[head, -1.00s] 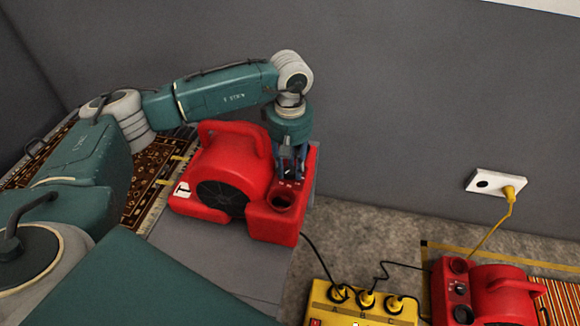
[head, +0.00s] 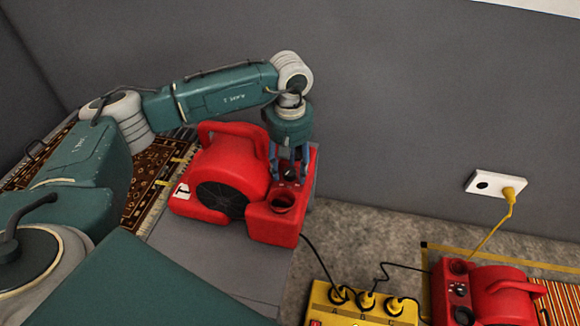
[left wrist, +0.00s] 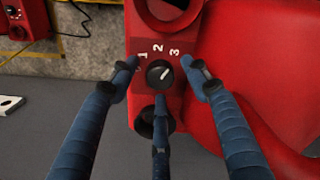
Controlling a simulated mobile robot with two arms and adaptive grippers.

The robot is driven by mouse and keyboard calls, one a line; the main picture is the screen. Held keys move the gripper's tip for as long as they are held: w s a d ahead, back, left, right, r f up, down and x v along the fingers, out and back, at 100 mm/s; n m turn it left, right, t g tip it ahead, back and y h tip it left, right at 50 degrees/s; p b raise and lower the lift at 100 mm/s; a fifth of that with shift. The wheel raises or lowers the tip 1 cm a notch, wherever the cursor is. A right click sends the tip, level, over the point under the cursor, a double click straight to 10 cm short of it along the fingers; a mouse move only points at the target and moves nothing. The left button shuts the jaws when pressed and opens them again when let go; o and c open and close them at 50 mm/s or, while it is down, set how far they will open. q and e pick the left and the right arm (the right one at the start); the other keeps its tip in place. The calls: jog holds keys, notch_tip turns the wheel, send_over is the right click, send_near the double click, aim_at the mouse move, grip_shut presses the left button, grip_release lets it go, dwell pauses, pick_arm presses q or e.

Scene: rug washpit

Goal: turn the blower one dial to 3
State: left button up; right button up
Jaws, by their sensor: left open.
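Blower one (head: 232,172) is red, has a white label with a 1, and stands on a grey surface. Its dark dial (head: 291,174) is on the panel between my left gripper's fingers. In the left wrist view the round black dial (left wrist: 159,74) shows beside the printed 1, 2 and 3. Its white mark points up and right, towards the 3. My left gripper (head: 290,165) is open above the dial, its fingers spread around it and apart from it. In the left wrist view the fingers of the gripper (left wrist: 161,80) surround the dial. My right gripper is not in view.
A second red blower (head: 490,290) stands at the lower right, near a yellow power box (head: 365,308) with several plugs. Black cables run to the box. A wall socket (head: 495,185) holds a yellow plug. A patterned rug (head: 150,175) lies at the left, and a grey wall rises behind.

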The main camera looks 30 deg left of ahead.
aim_at(290, 171)
pick_arm(q)
notch_tip(290, 171, up, 12)
dwell(0.4)
jog(key=shift+f, duration=0.1)
dwell(0.4)
